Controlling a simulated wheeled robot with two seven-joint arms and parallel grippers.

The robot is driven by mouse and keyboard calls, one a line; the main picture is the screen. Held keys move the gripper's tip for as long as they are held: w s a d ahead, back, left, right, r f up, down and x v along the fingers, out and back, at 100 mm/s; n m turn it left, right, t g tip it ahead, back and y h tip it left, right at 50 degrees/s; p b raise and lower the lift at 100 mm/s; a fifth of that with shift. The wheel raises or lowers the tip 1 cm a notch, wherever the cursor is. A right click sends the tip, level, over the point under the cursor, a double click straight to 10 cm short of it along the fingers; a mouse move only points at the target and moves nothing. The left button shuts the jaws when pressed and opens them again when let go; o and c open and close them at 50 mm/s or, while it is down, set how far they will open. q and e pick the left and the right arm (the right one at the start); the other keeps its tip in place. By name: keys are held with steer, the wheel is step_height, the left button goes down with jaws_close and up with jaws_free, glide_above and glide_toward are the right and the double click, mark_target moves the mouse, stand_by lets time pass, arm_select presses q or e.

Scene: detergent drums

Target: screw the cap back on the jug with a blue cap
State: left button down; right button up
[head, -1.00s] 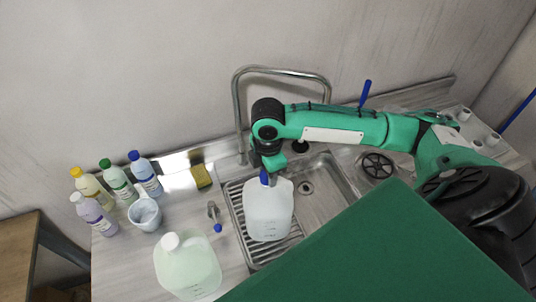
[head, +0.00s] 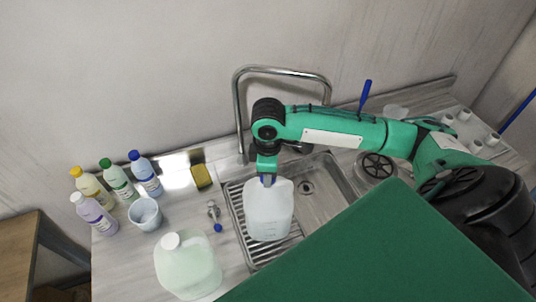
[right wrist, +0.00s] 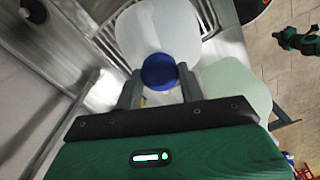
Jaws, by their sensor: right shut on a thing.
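The white translucent jug (head: 268,212) stands on the ribbed drainer part of the sink. Its blue cap (right wrist: 159,71) is at the jug's neck between the fingers of my right gripper (right wrist: 160,84), which is shut on it. In the head view my right gripper (head: 267,178) points down over the jug's top, and only a little of the blue cap shows there. I cannot tell how far the cap is seated on the neck. My left gripper is not in view.
A second jug with a white cap (head: 188,266) stands at the front left. Several bottles (head: 92,186), a measuring jug (head: 145,214) and a yellow sponge (head: 201,176) are on the left counter. The faucet (head: 240,110) rises behind my right gripper.

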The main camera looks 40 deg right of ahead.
steer(key=shift+f, duration=0.1)
steer(key=m, duration=0.5)
steer(key=shift+m, duration=0.3)
steer(key=o, duration=0.8)
steer(key=shift+o, duration=0.2)
steer(key=n, duration=0.2)
steer(key=shift+n, duration=1.9)
